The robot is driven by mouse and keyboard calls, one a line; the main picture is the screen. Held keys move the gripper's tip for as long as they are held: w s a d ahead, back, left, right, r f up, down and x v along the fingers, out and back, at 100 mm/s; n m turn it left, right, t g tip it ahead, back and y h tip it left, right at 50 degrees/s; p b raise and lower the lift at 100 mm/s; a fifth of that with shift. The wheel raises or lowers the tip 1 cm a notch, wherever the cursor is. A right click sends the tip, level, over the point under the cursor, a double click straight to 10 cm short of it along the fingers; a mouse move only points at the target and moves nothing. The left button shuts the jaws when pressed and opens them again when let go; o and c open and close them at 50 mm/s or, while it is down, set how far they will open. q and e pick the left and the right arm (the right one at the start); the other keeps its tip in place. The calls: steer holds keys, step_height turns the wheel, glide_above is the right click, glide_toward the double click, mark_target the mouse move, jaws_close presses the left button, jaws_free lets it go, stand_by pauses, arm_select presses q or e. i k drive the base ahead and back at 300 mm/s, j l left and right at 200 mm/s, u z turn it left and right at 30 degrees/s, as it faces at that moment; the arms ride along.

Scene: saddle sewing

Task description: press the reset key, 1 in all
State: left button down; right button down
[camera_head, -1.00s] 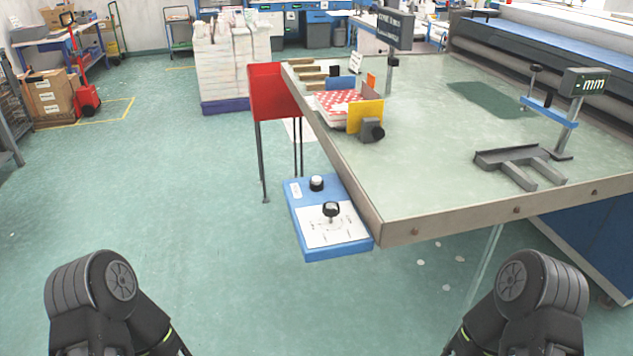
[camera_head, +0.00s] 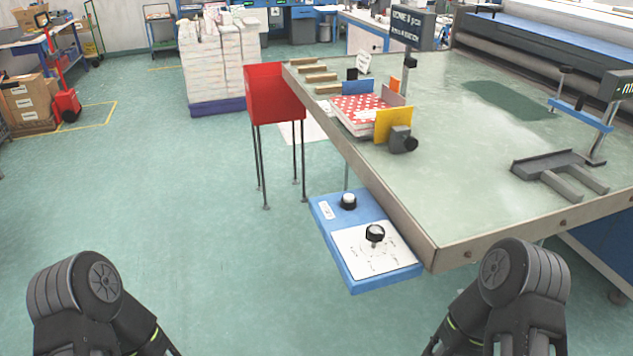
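A blue control box (camera_head: 350,278) with a white panel sits at the left side of the table, below its top. A round white-topped key (camera_head: 348,201) stands on the blue part at its far end; I cannot read the label beside it. A black knob (camera_head: 375,234) stands on the white panel. Both my arms show only as dark upper links at the lower left and lower right. Neither gripper is in view, and both arms are well apart from the box.
The large green-topped table (camera_head: 450,200) fills the right, with its near corner beside the box. A red bin on legs (camera_head: 273,95) stands behind the box. The floor (camera_head: 190,220) at left is open.

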mark_target(348, 198)
steer(key=i+j, duration=0.1)
steer(key=j, duration=0.75)
steer(key=i+j, duration=0.1)
steer(key=j, duration=0.7)
steer(key=z, duration=0.05)
